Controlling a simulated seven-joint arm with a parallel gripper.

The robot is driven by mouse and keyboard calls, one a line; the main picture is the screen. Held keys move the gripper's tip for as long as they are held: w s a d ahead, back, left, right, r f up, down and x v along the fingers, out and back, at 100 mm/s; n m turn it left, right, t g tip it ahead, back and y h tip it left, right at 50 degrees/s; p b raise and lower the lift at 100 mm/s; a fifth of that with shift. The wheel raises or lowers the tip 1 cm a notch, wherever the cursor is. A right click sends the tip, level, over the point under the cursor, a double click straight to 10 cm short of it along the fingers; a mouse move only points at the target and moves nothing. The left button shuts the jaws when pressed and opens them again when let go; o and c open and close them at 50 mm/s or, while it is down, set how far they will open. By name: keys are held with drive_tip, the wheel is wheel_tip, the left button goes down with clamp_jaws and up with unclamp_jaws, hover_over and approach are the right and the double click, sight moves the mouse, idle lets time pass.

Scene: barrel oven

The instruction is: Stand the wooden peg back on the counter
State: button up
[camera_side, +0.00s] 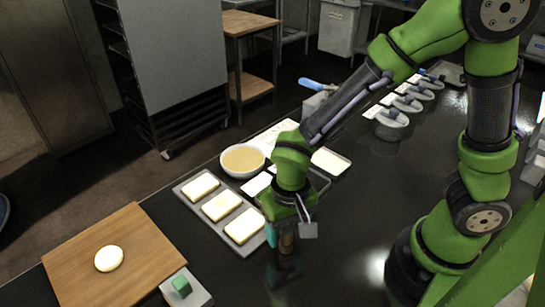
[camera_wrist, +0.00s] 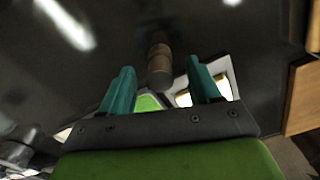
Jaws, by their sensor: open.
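The wooden peg (camera_side: 287,240) shows in the side view as a short brown cylinder just below my gripper, over the dark counter (camera_side: 235,280). It looks upright there; whether its foot rests flat on the counter is hard to tell. In the wrist view the peg (camera_wrist: 159,62) lies between my gripper's two teal fingertips (camera_wrist: 160,68), with dark gaps on both sides. My gripper (camera_side: 285,236) points down, open, and its fingers do not touch the peg in the wrist view. Its far finger is partly hidden in the side view.
A tray (camera_side: 187,198) of pale slabs lies just left of my gripper, with a bowl (camera_side: 243,160) behind it. A wooden board (camera_side: 75,262) holds a white dough round. Several metal containers (camera_side: 391,124) stand farther back.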

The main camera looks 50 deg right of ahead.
wheel_tip(320, 180, up, 15)
drive_tip(key=s+d+r+t+y, duration=0.1)
drive_tip(key=d+r+t, duration=0.1)
drive_tip(key=d, duration=0.4)
drive_tip(key=s+d+r+t+y, duration=0.1)
drive_tip(key=d+r+t, duration=0.2)
drive_tip(key=d+t, duration=0.2)
drive_tip(key=shift+s+d+r, duration=0.15)
drive_tip(key=shift+d+r, duration=0.1)
drive_tip(key=shift+d, duration=0.9)
